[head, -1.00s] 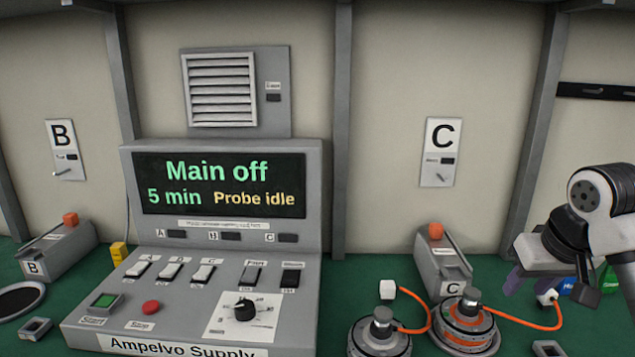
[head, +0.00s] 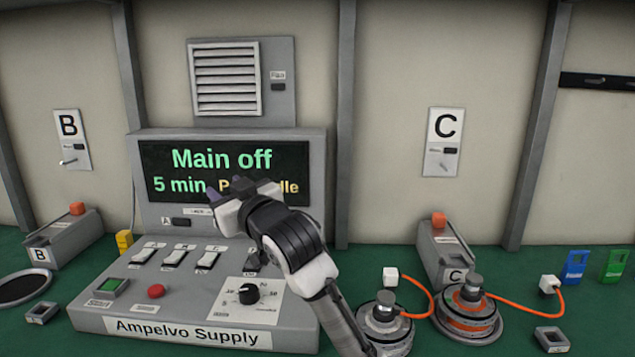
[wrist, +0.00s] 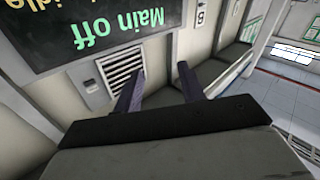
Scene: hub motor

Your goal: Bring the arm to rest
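My gripper (head: 238,192) is in front of the supply console's screen (head: 170,185) in the head view, covering part of its second line. The screen reads "Main off" and "5 min", with the rest partly hidden. In the wrist view my gripper's two dark fingers (wrist: 160,90) stand wide apart with nothing between them. The screen (wrist: 75,25) shows upside down there, with the wall vent (wrist: 122,68) beyond the fingers. My arm reaches up from the bottom of the head view and hides the right part of the console.
The console (head: 190,320) has switches, a green button, a red button (head: 155,291) and a dial (head: 249,293). Right of my arm, two hub motors (head: 468,318) stand with orange cables. Station box C (head: 440,250) is behind them. Blue (head: 575,265) and green (head: 614,265) holders are far right.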

